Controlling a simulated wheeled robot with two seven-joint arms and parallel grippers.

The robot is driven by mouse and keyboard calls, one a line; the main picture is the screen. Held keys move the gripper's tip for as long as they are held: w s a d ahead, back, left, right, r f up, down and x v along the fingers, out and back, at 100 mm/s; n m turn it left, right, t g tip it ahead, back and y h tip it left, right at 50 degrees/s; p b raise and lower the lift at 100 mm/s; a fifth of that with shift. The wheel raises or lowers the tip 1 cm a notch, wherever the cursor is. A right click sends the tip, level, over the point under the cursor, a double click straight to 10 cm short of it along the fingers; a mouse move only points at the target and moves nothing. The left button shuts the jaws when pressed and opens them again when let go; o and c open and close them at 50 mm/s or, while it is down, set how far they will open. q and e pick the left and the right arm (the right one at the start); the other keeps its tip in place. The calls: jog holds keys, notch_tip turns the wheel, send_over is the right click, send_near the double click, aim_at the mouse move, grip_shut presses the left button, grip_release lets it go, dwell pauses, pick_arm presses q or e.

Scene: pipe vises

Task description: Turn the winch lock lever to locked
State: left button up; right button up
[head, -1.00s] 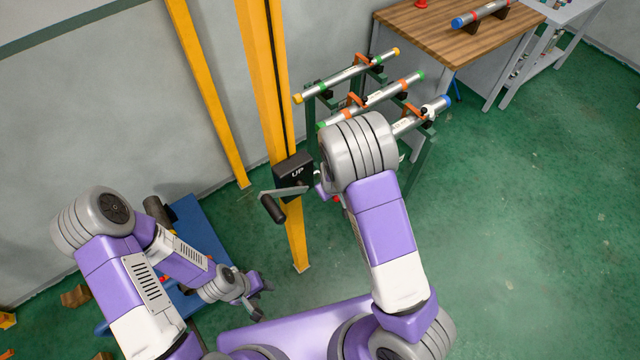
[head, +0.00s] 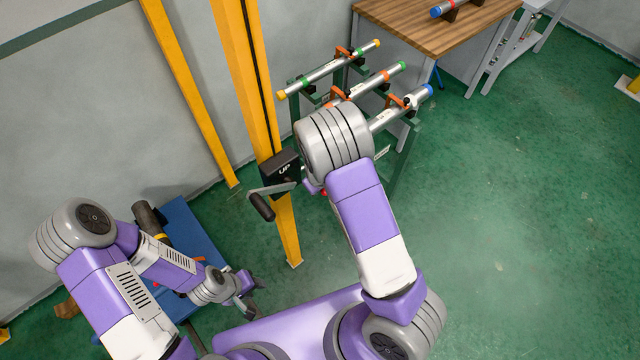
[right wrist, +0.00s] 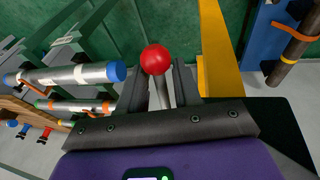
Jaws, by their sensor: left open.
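The winch (head: 280,170) is a black box marked UP on a yellow post, with a crank and black handle (head: 262,207) at its lower left. The lock lever's red ball knob (right wrist: 156,59) shows in the right wrist view, its rod (right wrist: 161,90) between my right gripper's two fingers (right wrist: 160,85). Whether they press on the rod I cannot tell. In the head view my right arm hides most of this gripper; a bit of red (head: 323,192) shows beside it, right of the winch. My left gripper (head: 254,294) is open and empty, low and left of the post.
A green rack (head: 398,168) holding several pipes stands behind my right arm. A wooden-topped table (head: 415,25) is at the back. A blue platform (head: 185,220) with a dark pipe lies behind my left arm. The green floor at right is clear.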

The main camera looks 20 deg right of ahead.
jog(key=shift+r, duration=0.15)
jog(key=v, duration=0.7)
jog(key=shift+r+p, duration=0.15)
jog(key=shift+p, duration=0.2)
jog(key=shift+s, duration=0.1)
